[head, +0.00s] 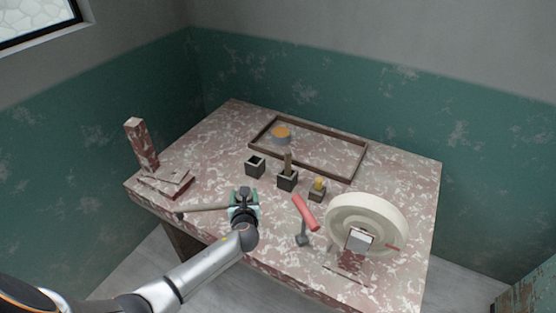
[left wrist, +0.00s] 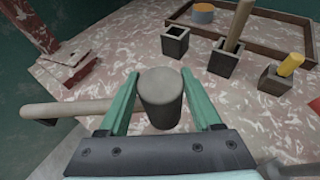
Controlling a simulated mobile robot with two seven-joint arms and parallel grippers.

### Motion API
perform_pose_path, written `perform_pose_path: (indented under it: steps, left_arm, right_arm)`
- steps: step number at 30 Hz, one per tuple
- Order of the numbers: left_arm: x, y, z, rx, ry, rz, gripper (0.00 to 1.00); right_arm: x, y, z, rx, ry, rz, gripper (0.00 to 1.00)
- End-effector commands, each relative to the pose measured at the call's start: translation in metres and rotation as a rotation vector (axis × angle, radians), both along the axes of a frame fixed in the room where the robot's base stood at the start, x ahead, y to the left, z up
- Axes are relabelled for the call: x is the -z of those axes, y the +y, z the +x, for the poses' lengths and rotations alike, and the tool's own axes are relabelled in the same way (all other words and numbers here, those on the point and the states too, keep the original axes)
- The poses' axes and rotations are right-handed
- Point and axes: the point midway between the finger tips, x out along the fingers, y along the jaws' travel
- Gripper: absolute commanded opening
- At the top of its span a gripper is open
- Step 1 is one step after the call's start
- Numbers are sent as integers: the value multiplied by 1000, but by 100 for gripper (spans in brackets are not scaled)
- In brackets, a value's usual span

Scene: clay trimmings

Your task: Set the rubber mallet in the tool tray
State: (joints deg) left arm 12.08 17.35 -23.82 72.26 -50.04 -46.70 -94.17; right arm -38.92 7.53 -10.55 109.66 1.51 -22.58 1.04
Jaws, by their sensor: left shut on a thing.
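The rubber mallet (left wrist: 160,100) has a grey cylindrical head and a pale wooden handle. In the left wrist view its head is between my gripper's fingers and the handle points left. The handle (head: 203,209) also shows in the head view. My left gripper (head: 243,197) is shut on the mallet, above the front part of the table; it also shows in the left wrist view (left wrist: 162,112). The tool tray (head: 316,169) is a brown-rimmed rectangle at the back of the table, beyond the gripper. My right gripper is not in view.
A tin with an orange top (head: 281,132) is in the tray's left end. Square dark pots (head: 255,167) (head: 287,181) (head: 317,192) stand between gripper and tray. A red-and-grey object (head: 306,213) and a pale wheel (head: 388,213) are at right; a brick-coloured post (head: 141,145) is at left.

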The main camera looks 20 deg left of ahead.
Motion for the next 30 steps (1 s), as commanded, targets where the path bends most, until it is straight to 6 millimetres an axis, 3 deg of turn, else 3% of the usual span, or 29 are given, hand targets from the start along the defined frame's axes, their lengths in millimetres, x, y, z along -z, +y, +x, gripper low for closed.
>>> perform_pose_path:
  steps: [5, 8, 11, 15, 19, 24, 30]
  left_arm:
    - [-5, 0, 3, -1, -5, 1, 0]
    - [-21, 0, 10, -3, -11, 2, 0]
    - [-56, -1, 22, -6, -17, 2, 0]
    - [-131, -12, 40, 9, -21, 4, 0]
    - [-198, -32, 41, 60, -17, 6, 0]
    - [-266, -67, 23, 173, -12, 8, 0]
    - [-316, -108, -19, 340, -8, 8, 0]
  right_arm:
    - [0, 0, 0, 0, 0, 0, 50]
    - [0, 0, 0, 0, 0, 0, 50]
    - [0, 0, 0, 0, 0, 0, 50]
    - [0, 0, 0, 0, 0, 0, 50]
    - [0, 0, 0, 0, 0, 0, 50]
    - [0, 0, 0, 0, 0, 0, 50]
    - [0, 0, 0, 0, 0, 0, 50]
